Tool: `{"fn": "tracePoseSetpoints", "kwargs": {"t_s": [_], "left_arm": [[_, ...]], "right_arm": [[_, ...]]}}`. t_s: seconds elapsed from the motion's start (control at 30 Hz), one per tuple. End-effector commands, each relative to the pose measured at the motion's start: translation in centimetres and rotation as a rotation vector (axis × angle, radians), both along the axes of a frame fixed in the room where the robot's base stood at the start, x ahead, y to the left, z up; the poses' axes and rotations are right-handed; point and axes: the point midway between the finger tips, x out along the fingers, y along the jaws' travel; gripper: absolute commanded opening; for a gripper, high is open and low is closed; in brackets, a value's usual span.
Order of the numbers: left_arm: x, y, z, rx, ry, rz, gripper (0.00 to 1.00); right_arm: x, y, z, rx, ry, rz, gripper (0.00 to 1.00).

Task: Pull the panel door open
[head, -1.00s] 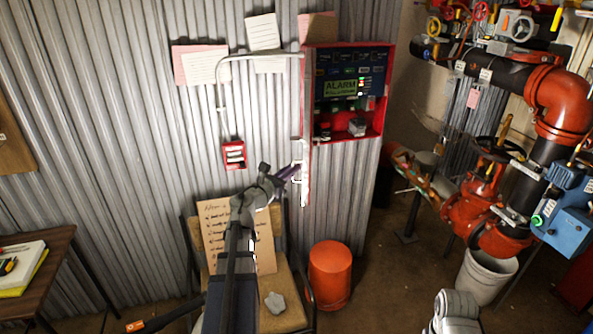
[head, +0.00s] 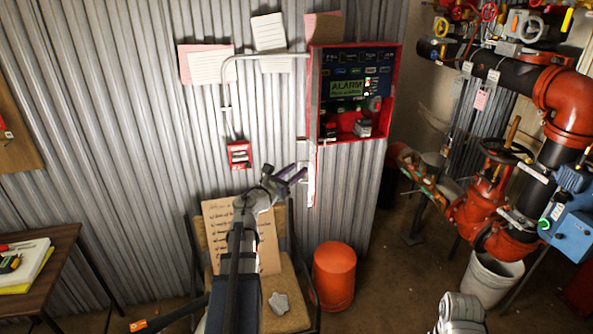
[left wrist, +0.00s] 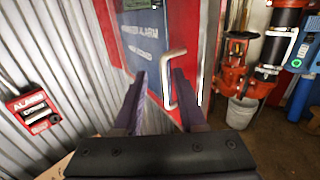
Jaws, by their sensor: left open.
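The red panel (head: 399,85) is mounted on the corrugated wall in the head view, its alarm display and inside showing. Its door (head: 312,120) stands swung out, almost edge-on, at the panel's left side. In the left wrist view the door (left wrist: 110,25) shows a red border and a blue lettered face. Its pale bar handle (left wrist: 167,62) lies just ahead of the finger gap, partly hidden by the right finger. My left gripper (head: 299,172) is open and empty near the door's lower part; it also shows in the left wrist view (left wrist: 160,78). I cannot tell whether it touches the handle. My right gripper is out of view.
A small red alarm box (head: 239,154) is on the wall, left of the panel. A chair (head: 300,290) with a written board stands below. An orange bucket (head: 334,275) is on the floor. Red pipes and valves (head: 565,100) fill the right side.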

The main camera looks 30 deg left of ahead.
Motion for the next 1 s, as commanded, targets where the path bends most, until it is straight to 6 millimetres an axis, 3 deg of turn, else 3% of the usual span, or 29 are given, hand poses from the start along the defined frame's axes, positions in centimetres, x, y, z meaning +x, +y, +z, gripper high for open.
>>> {"fn": "tracePoseSetpoints", "kwargs": {"t_s": [0.2, 0.4, 1.0], "left_arm": [[-4.0, -0.1, 0.0, 0.0, 0.0, 0.003, 0.4], [-6.4, 0.0, 0.0, 0.0, 0.0, 0.002, 0.4], [-7.0, 0.0, 0.0, 0.0, 0.0, 0.001, 0.4]], "right_arm": [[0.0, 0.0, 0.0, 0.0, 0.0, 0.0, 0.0], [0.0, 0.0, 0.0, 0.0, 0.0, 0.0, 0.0], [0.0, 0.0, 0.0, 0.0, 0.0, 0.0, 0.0]]}}
